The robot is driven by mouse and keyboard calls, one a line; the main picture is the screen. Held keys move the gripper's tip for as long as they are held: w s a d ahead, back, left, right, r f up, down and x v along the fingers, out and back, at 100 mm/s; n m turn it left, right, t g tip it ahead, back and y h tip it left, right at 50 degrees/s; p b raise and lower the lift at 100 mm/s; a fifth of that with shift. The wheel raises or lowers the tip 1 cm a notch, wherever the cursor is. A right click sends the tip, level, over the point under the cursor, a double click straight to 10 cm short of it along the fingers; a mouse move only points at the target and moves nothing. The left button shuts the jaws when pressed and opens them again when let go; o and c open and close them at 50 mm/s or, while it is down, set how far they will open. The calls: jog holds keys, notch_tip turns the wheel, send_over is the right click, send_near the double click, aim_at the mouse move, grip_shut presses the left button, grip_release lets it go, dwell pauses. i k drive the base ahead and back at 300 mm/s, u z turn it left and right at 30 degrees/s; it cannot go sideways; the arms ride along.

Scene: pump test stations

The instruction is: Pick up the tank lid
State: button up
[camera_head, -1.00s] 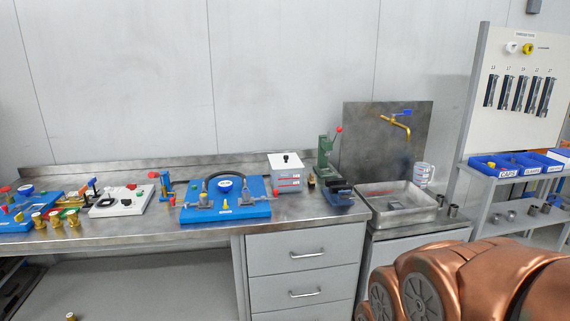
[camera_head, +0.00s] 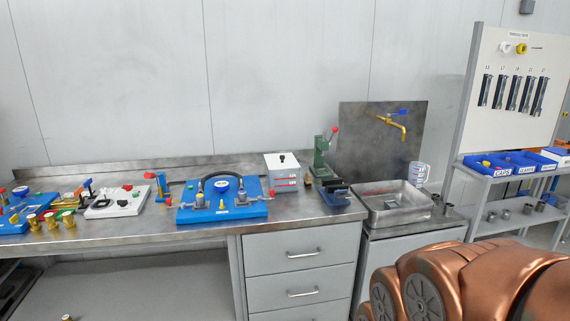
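The tank lid (camera_head: 281,158) is a white square cover with a small black knob on top. It sits on the grey tank (camera_head: 287,181), which has red-marked labels on its front. The tank stands at the back of the steel bench, right of the blue pump board (camera_head: 222,203). My copper-coloured arm shows at the lower right, well apart from the tank. My gripper is not in view.
A green press (camera_head: 321,160) with a red knob stands just right of the tank, with a blue vise (camera_head: 336,193) before it. A steel sink (camera_head: 398,206) under a brass tap is farther right.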

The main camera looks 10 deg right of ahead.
aim_at(276, 162)
jog(key=z, duration=0.55)
jog(key=k, duration=0.6)
jog(key=z, duration=0.75)
jog(key=i, duration=1.55)
jog(key=u, duration=0.6)
jog(key=i, duration=1.1)
jog(key=u, duration=1.6)
jog(key=i, duration=0.5)
jog(key=u, duration=0.5)
